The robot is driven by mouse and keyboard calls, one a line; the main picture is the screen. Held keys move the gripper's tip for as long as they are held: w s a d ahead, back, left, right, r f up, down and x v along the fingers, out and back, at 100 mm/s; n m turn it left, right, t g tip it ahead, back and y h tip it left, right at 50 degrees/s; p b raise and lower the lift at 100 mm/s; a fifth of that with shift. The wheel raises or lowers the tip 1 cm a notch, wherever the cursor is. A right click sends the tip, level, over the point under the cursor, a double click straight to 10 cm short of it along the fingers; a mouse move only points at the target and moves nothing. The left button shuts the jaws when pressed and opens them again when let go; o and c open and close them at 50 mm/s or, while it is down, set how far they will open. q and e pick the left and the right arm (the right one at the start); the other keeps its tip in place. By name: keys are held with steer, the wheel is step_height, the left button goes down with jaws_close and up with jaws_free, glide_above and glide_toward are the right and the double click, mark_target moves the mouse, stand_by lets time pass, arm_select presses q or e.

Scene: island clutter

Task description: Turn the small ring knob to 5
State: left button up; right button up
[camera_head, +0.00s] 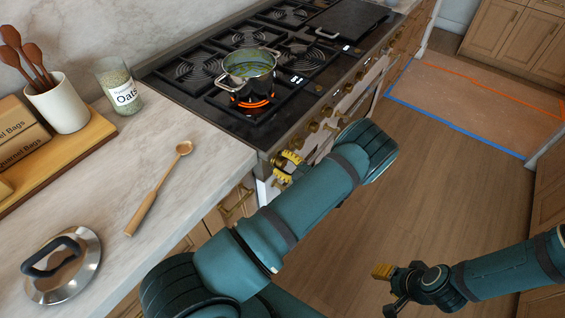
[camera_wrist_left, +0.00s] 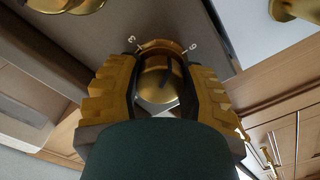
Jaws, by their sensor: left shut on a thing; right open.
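My left gripper (camera_head: 286,168) is at the near end of the stove's front panel. In the left wrist view its two yellow fingers (camera_wrist_left: 160,95) are shut on a round brass knob (camera_wrist_left: 158,78), one on each side. Dark marks show on the knob face, but I cannot read a setting from them. A white 3 is printed at its upper left, and a digit like 6 or 9 at its upper right. In the head view the gripper mostly hides this knob. My right gripper (camera_head: 388,285) is open and empty over the floor at the lower right.
A pot (camera_head: 248,73) with green contents stands on a glowing burner (camera_head: 254,103). More brass knobs (camera_head: 313,127) line the stove front. The counter holds a wooden spoon (camera_head: 160,188), a lid (camera_head: 62,265), an oats jar (camera_head: 118,86) and a utensil crock (camera_head: 58,105).

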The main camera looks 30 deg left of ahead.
arm_select(q)
steer(key=o, duration=1.2)
steer(key=d, duration=0.8)
steer(key=s+d, duration=0.1)
steer(key=d, duration=0.3)
